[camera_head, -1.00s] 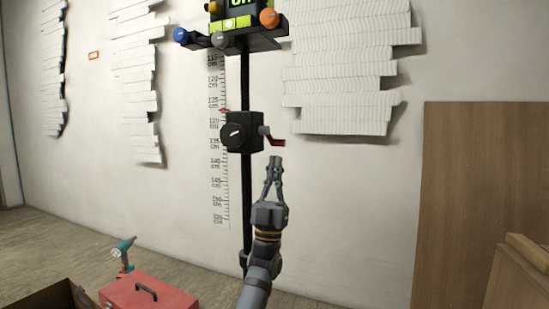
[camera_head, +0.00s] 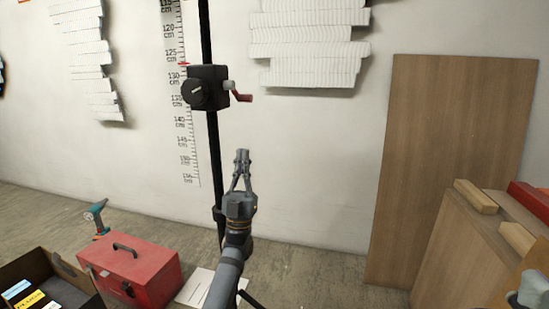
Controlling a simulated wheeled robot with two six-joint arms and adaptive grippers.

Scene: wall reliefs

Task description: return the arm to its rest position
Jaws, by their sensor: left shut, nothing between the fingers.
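My left gripper (camera_head: 242,157) is in the middle of the head view, pointing up, its fingers closed together and empty. Its arm comes up from the bottom edge, in front of the black pole (camera_head: 214,150). The black crank box (camera_head: 206,88) with its red-handled crank (camera_head: 238,93) sits on the pole, above and left of the gripper. The gripper appears apart from the crank.
A red toolbox (camera_head: 150,267) and a teal drill (camera_head: 97,216) are on the floor at left, beside a dark open box (camera_head: 40,262). A wooden panel (camera_head: 450,150) leans on the wall at right, near wooden crates (camera_head: 455,250). White reliefs (camera_head: 310,45) hang above.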

